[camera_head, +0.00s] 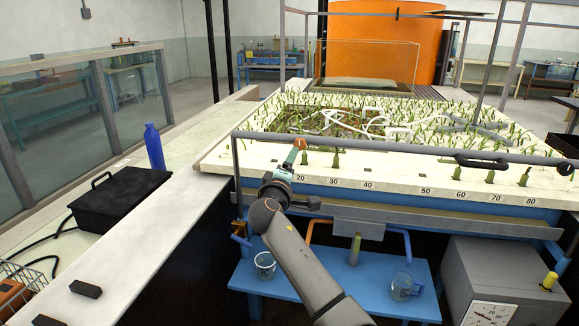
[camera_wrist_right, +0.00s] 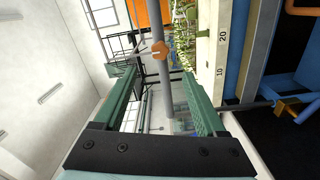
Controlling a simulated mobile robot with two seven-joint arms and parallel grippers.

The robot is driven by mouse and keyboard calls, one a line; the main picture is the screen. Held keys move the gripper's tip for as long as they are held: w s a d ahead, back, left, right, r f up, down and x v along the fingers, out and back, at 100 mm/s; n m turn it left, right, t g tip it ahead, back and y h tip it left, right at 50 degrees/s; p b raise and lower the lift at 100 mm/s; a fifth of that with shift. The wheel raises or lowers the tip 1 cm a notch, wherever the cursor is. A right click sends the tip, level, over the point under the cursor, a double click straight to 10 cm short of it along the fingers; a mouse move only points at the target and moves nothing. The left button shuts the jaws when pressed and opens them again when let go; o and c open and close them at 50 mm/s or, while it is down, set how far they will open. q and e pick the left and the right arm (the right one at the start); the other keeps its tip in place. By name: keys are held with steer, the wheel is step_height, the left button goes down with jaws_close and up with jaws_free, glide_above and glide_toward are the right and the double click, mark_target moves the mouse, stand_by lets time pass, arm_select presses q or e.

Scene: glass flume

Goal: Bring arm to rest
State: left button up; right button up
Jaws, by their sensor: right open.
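My right arm (camera_head: 298,262) comes in from the bottom centre of the head view. It reaches up over the front of the flume to the grey rail (camera_head: 420,152), near the scale marks 10 to 20. My right gripper (camera_head: 290,164) is small and partly hidden there by its own wrist. In the right wrist view the gripper (camera_wrist_right: 157,85) shows two green fingers spread wide apart. A grey bar with an orange-brown knob (camera_wrist_right: 160,50) shows in the gap between them; I cannot tell whether anything touches. My left gripper is not in view.
A blue bottle (camera_head: 154,147) and a black case (camera_head: 120,196) stand on the left bench. The planted flume bed (camera_head: 365,120) lies behind the rail. A blue low table (camera_head: 325,292) holds a beaker (camera_head: 264,265) and a glass jug (camera_head: 403,286). A grey cabinet (camera_head: 510,270) stands right.

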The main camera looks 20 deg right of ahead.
steer(key=shift+f, duration=0.15)
steer(key=s+a+f+g+y, duration=0.15)
steer(key=s+f, duration=0.35)
steer(key=f, duration=0.5)
steer(key=s+a+f+m+y, duration=0.1)
steer(key=s+f+y, duration=0.3)
steer(key=f, duration=0.6)
steer(key=s+a+f+g+y, duration=0.1)
steer(key=s+a+f+y, duration=0.1)
steer(key=s+f, duration=0.55)
steer(key=s+a+f+m+g+y, duration=0.1)
steer(key=s+f, duration=0.3)
steer(key=s, duration=0.5)
steer(key=s+a+f+m+g+y, duration=0.1)
steer(key=s+f, duration=0.3)
steer(key=s, duration=0.5)
steer(key=s+a+f+m+g+y, duration=0.1)
steer(key=s+a+f+m+y, duration=0.1)
steer(key=s, duration=0.7)
step_height(320, 180, down, 2)
steer(key=shift+a+f+m+y, duration=0.1)
steer(key=shift+a+m+y, duration=0.25)
steer(key=shift+m, duration=0.45)
